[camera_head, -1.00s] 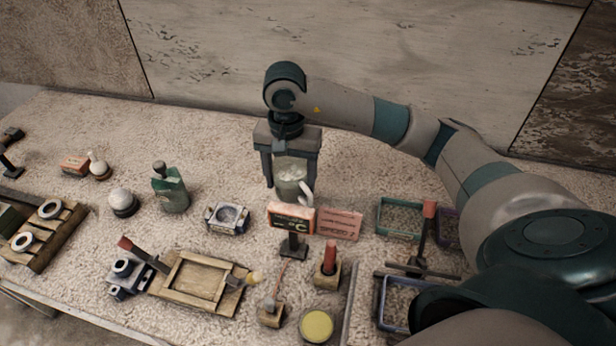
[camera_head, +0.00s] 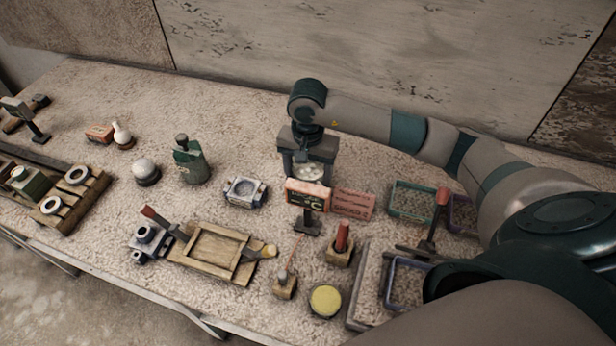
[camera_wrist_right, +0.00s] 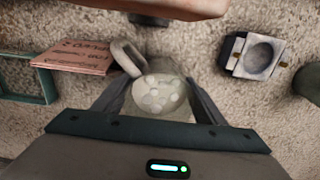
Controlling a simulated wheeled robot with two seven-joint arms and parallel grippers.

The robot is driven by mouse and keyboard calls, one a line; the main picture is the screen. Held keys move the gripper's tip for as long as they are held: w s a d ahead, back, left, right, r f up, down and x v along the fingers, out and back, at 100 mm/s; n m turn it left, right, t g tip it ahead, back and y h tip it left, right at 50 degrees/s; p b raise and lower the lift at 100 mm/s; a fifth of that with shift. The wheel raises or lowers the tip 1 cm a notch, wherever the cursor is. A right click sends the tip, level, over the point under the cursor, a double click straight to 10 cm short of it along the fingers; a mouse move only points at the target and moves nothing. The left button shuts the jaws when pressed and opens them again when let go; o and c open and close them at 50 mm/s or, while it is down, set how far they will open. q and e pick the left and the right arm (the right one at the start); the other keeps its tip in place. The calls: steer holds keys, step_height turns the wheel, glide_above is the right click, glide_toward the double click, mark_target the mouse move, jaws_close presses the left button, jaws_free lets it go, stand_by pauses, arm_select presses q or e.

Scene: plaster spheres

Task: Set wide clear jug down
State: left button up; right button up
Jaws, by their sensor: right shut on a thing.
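The wide clear jug (camera_head: 310,172), with pale rounded lumps inside, is between the fingers of my right gripper (camera_head: 308,168). In the right wrist view the jug (camera_wrist_right: 160,97) shows from above, with its handle to the upper left. My right gripper (camera_wrist_right: 158,105) is shut on it, one finger on each side. In the head view the jug's lower part is hidden behind a small sign, so I cannot tell whether its base touches the table. My left gripper is not in view.
The sign on a stand (camera_head: 307,194) is close in front of the jug, with a pink card (camera_head: 353,204) to its right. A grey square mould (camera_head: 246,192) is to the left.

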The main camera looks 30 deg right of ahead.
steer(key=shift+f, duration=0.4)
steer(key=shift+f, duration=0.2)
steer(key=o, duration=1.2)
steer(key=shift+r, duration=0.1)
